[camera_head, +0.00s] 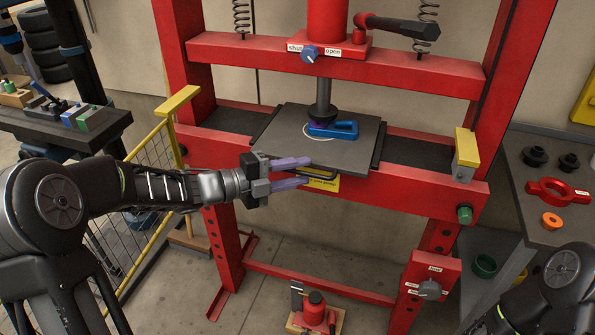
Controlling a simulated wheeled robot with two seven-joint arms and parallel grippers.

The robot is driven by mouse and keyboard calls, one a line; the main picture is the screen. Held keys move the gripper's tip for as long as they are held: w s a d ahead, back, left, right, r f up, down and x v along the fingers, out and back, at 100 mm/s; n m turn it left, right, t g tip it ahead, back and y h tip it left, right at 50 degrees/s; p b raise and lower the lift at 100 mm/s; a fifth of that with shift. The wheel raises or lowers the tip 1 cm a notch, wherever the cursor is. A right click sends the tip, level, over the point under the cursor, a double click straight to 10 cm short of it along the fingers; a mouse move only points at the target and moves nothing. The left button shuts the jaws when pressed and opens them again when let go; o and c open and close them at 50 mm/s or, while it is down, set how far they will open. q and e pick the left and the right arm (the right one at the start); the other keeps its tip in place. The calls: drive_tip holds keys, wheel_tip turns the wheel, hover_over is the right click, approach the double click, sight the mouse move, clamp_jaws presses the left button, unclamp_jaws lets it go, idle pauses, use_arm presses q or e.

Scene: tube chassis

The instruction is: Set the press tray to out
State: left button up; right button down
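The press tray (345,155) is a flat dark grey plate on the bed of the red press, under the ram. A blue part (335,130) with a pale ring lies on the tray beneath the ram foot. My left gripper (308,173) has purple fingers spread apart, pointing right at the left end of the handle. I cannot tell whether the handle lies between the fingertips. My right arm shows at the bottom right, but its gripper is out of view.
The red press frame (375,72) has a blue shut/open knob (309,54) above and a grey knob (430,289) on its right leg. A yellow rail (150,145) stands left. A side bench (565,228) holds parts at right. Floor before the press holds a red jack (314,312).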

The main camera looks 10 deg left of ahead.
use_arm(q)
drive_tip(key=shift+c, duration=0.5)
clamp_jaws()
drive_tip(key=shift+f, duration=0.15)
